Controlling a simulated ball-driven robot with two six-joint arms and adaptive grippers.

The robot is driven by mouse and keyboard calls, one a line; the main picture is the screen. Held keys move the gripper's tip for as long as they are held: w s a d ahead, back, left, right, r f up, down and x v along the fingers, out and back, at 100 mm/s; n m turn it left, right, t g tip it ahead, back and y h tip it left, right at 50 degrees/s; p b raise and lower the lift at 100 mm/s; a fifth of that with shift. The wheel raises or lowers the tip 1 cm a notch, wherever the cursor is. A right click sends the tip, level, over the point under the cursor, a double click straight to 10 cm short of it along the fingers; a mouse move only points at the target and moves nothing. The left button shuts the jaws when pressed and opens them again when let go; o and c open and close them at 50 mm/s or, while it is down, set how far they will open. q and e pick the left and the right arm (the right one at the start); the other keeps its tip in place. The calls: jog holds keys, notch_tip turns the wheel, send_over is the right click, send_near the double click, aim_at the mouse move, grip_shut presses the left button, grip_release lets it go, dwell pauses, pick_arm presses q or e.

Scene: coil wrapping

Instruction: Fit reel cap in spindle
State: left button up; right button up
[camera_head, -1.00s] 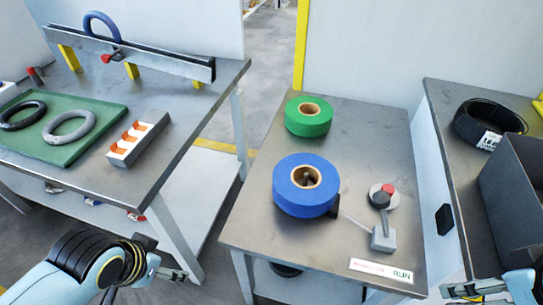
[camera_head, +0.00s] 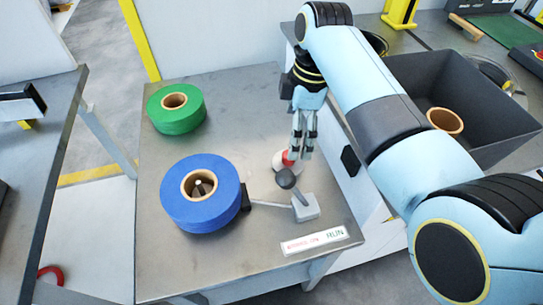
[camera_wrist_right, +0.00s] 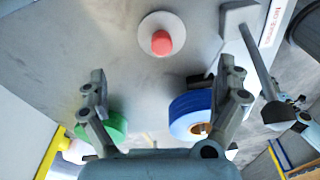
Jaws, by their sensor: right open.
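The reel cap, a white disc with a red knob, lies on the steel table (camera_head: 165,275). It shows in the head view (camera_head: 282,163), partly behind my right fingers and the lever's ball, and clearly in the wrist view (camera_wrist_right: 161,36). My right gripper (camera_head: 303,153) is open and empty, pointing down close to the cap; its fingertips are wide apart in the wrist view (camera_wrist_right: 165,82). The spindle (camera_head: 201,187) stands in the core of the blue tape roll (camera_head: 215,205), left of the gripper. My left gripper is not in view.
A lever with a dark ball (camera_head: 286,179) rises from a grey block (camera_head: 305,208) just in front of the cap. A green roll (camera_head: 176,109) stands at the back left. A dark bin (camera_head: 500,140) with a brown core (camera_head: 444,121) is at the right.

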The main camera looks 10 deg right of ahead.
jog(key=f, duration=0.3)
jog(key=f+b, duration=0.1)
jog(key=f, duration=0.2)
jog(key=a+f, duration=0.1)
jog(key=f, duration=0.2)
jog(key=shift+f, duration=0.2)
jog(key=shift+s, duration=0.1)
jog(key=c, duration=1.4)
jog(key=shift+r, duration=0.15)
